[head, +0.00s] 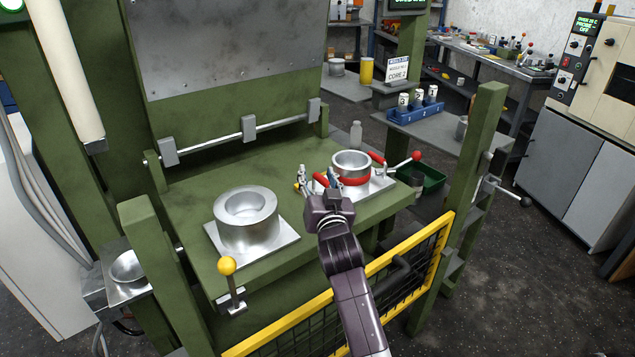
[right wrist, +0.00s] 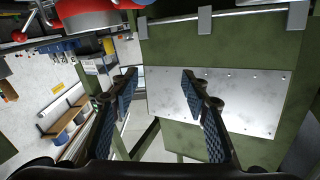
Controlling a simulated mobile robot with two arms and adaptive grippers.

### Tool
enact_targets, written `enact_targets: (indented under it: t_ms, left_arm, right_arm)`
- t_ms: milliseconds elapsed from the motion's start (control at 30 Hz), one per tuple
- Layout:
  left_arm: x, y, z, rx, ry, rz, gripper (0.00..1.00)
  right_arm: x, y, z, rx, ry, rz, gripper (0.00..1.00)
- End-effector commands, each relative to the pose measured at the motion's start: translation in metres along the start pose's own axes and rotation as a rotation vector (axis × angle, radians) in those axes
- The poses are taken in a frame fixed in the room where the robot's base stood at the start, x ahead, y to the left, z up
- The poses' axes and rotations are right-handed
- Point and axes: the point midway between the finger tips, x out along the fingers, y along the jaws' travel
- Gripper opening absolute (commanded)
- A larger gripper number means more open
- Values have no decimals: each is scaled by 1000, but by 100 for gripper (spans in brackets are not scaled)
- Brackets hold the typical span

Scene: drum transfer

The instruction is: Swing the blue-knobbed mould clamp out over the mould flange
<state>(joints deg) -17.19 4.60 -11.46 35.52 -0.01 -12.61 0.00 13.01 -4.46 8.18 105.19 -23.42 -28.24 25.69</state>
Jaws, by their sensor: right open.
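The smaller mould (head: 351,160), a silver cup with a red band around it, stands on a square flange plate (head: 383,187) at the right of the green press table. Red handles stick out on both sides. My right gripper (head: 318,177) is open at its near left side; the fingers point away from me. In the right wrist view the open jaws (right wrist: 158,78) have nothing between them. The red band (right wrist: 90,14) crosses the top edge there, with a bit of blue (right wrist: 143,3) beside it; I cannot tell whether this is the clamp's knob. No blue knob shows clearly in the head view. My left gripper is out of view.
A larger silver mould (head: 246,220) stands left on the table. A yellow-knobbed lever (head: 227,267) rises at the front edge. A yellow guard rail (head: 300,312) and green posts (head: 475,150) border the press. A red-knobbed handle (head: 416,156) points right.

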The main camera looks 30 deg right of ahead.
Motion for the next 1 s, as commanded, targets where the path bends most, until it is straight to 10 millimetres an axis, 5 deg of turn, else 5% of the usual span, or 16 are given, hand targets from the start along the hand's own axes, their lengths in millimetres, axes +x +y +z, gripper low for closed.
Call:
enact_targets:
  t_ms: [100,267,500,800,1000]
  left_arm:
    - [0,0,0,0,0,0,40]
    - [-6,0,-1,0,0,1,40]
    - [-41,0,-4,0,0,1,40]
    - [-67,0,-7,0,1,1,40]
    - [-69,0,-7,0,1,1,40]
  right_arm:
    - [0,0,0,0,0,0,42]
    - [-5,7,8,51,-14,-18,25]
    - [-54,50,47,518,-108,-129,0]
    - [-114,107,59,1096,-207,-148,0]
    - [-115,114,60,1184,-215,-143,0]
